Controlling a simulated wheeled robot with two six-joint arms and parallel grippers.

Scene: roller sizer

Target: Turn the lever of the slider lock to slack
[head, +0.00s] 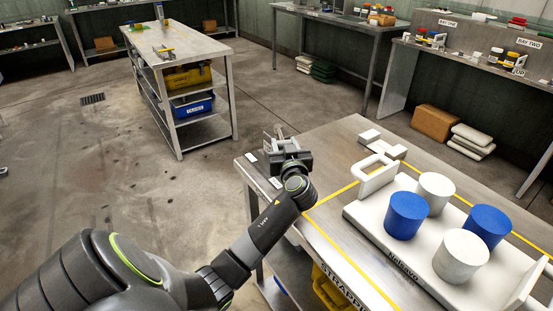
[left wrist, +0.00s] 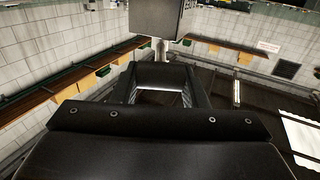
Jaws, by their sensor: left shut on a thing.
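My left gripper (head: 284,146) is at the far left corner of the metal table (head: 330,150), beside a grey metal fitting (head: 270,143) that is probably the slider lock; the gripper and arm partly hide it. In the left wrist view, my left gripper (left wrist: 163,68) is shut on a slim silver post (left wrist: 160,50), which looks like the lever. A grey block (left wrist: 160,18) stands just beyond the post. The lever's angle and any slack marking cannot be read. My right gripper is not in view.
A white board (head: 372,222) with upright handles carries blue and white cylinders on the table's right. Small white blocks (head: 369,136) lie behind it. Yellow lines (head: 330,196) mark the tabletop. Open floor (head: 110,160) lies left; a shelved bench (head: 185,45) stands beyond.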

